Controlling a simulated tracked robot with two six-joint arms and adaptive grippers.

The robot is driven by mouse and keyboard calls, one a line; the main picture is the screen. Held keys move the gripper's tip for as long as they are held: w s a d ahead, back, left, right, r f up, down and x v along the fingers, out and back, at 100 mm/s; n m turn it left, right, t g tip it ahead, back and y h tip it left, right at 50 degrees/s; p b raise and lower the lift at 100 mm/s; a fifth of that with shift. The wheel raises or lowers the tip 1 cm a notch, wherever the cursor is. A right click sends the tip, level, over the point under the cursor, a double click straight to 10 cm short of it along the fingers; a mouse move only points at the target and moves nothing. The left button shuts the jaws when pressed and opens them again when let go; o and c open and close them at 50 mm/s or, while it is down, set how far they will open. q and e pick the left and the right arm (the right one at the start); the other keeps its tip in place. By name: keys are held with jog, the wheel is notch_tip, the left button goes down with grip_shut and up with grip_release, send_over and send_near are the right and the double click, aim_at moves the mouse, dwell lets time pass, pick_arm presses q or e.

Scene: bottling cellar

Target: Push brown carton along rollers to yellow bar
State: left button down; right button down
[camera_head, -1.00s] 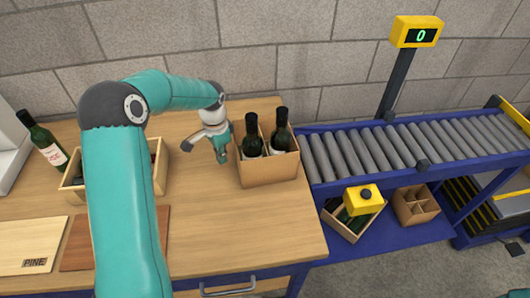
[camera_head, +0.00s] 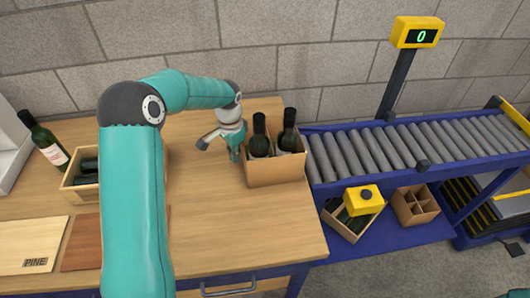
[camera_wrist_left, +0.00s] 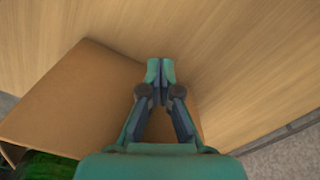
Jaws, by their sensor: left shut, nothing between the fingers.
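The brown carton (camera_head: 276,173) stands upright on the wooden table, its right side close to the near end of the rollers (camera_head: 385,145). Two dark bottles (camera_head: 260,143) stick up out of it. My left gripper (camera_head: 236,155) is shut and empty, pointing down at the carton's left side. The head view does not clearly show whether they touch. In the left wrist view the shut fingertips (camera_wrist_left: 160,70) are beside the brown carton wall (camera_wrist_left: 75,95). The yellow bar (camera_head: 515,116) crosses the far right end of the rollers. My right gripper is out of view.
A wooden crate with bottles (camera_head: 80,185) and a lone bottle (camera_head: 42,140) are on the left of the table. A yellow display (camera_head: 418,32) stands behind the rollers. The rollers look clear. Boxes sit on the blue shelf (camera_head: 385,236) below.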

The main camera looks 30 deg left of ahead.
pick_arm(q)
jog(key=shift+w+d, duration=0.7)
jog(key=shift+d, duration=0.2)
jog(key=shift+s+a, duration=0.1)
jog(key=shift+a, duration=0.05)
jog(key=shift+s+a, duration=0.35)
jog(key=shift+s+d+b, duration=0.6)
jog(key=shift+s+d, duration=0.1)
jog(key=shift+s, duration=0.05)
jog(key=shift+w+d+p, duration=0.25)
jog(key=shift+w+d, duration=0.9)
jog(key=shift+d, duration=0.25)
jog(key=shift+w+d+p, duration=0.25)
jog(key=shift+w+d, duration=0.9)
jog(key=shift+d, duration=0.2)
jog(key=shift+s+a+f, duration=0.1)
jog(key=shift+a, duration=0.05)
jog(key=shift+s+a, duration=0.3)
jog(key=shift+s, duration=0.05)
